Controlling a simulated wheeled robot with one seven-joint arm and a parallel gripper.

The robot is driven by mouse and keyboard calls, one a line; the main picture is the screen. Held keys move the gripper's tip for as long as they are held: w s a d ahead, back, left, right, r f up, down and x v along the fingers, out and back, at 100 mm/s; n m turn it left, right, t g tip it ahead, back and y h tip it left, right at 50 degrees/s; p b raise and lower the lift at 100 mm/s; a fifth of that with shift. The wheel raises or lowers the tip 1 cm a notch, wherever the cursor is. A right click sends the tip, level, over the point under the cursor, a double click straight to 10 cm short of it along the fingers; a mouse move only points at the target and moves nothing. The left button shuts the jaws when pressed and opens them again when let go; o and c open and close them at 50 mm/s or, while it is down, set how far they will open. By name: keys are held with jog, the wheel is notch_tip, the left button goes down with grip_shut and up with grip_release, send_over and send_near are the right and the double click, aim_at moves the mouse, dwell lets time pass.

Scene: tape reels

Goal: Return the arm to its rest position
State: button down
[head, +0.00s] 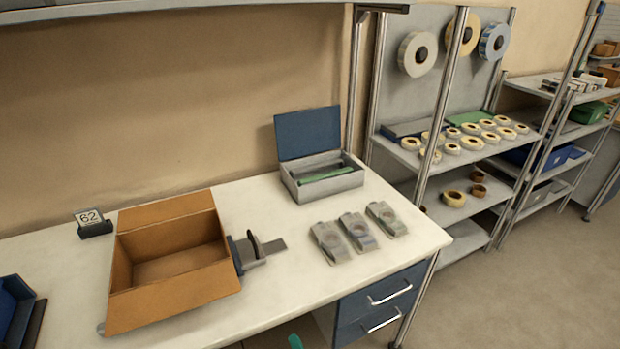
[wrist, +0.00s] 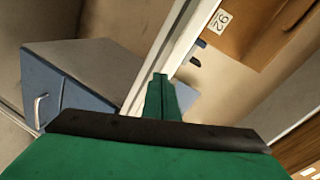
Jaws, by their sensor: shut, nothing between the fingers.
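My gripper (wrist: 160,88) shows in the wrist view as two green fingers pressed together, with nothing between them. A small green tip, which looks like part of my gripper (head: 295,342), shows at the bottom edge of the head view, in front of and below the table's front edge. The rest of my arm is out of the head view. The white table (head: 290,270) stands beyond it. The gripper appears apart from the table and the drawers.
An open cardboard box (head: 170,296), a tape dispenser (head: 247,250), three grey holders (head: 357,230) and an open grey case (head: 325,186) stand on the table. Blue drawers (head: 378,297) are under its right end. Shelves with tape reels (head: 470,142) stand right. Floor at lower right is clear.

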jog(key=s+d+f+n+h, duration=0.1)
jog(key=s+d+f+h, duration=0.15)
jog(key=s, duration=0.55)
jog(key=s+d+f+n+h, duration=0.1)
jog(key=s+f+n+h, duration=0.15)
jog(key=s, duration=0.55)
jog(key=s+r+n+t, duration=0.1)
jog(key=s+r+n, duration=0.5)
jog(key=s, duration=0.7)
jog(key=shift+a+r+h, duration=0.2)
jog(key=shift+r+h, duration=0.2)
jog(key=shift+r, duration=0.15)
